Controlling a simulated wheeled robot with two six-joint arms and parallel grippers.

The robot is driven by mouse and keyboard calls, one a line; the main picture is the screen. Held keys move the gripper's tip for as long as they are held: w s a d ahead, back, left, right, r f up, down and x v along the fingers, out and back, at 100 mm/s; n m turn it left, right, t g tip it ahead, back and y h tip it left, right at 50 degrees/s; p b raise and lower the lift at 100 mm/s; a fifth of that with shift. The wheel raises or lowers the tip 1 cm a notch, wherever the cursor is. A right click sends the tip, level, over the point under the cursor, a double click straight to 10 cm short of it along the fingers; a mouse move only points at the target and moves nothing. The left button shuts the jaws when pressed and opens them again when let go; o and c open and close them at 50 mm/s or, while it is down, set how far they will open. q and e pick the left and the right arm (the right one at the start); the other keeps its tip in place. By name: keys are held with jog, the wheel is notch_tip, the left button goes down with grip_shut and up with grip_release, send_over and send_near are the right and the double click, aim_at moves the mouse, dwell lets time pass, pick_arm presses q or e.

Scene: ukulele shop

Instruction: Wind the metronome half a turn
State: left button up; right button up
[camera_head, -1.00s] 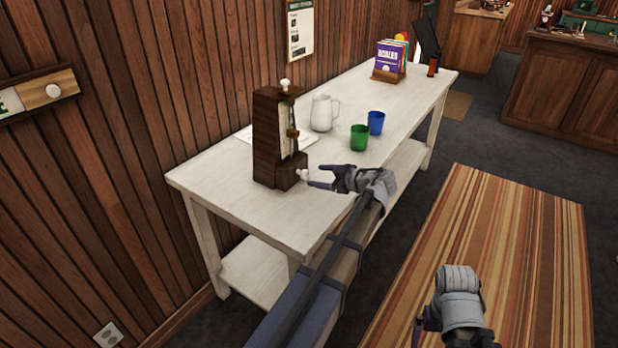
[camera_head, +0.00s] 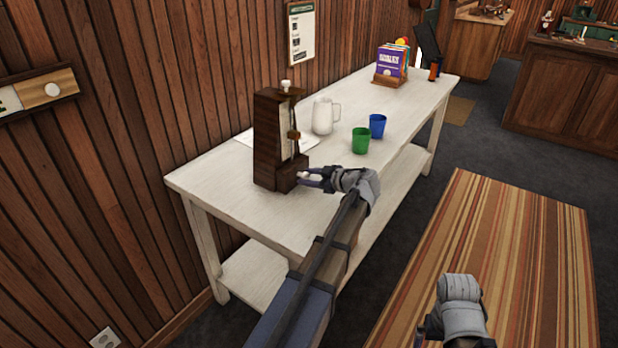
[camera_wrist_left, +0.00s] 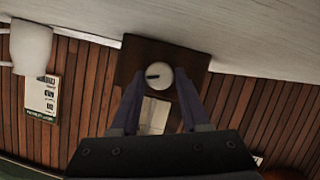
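The metronome (camera_head: 266,140) is a tall dark wooden tapered box standing upright on the white table (camera_head: 225,185), with a pale scale on its face. Its round white winding knob (camera_wrist_left: 160,75), with a dark mark, sticks out low on the side toward me. My left gripper (camera_head: 304,177) reaches in from the right with one finger on each side of the knob. In the left wrist view the fingers (camera_wrist_left: 160,82) close against the knob's sides, though the contact is small to see. My right gripper (camera_head: 424,329) hangs low at the lower right, away from the table, its fingers mostly hidden.
A white pitcher (camera_head: 323,116), a green cup (camera_head: 361,141) and a blue cup (camera_head: 377,126) stand behind my left gripper. A paper lies behind the metronome. A book stand (camera_head: 389,80) is at the far end. The table's near left corner is clear.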

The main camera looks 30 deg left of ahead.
pick_arm(q)
grip_shut()
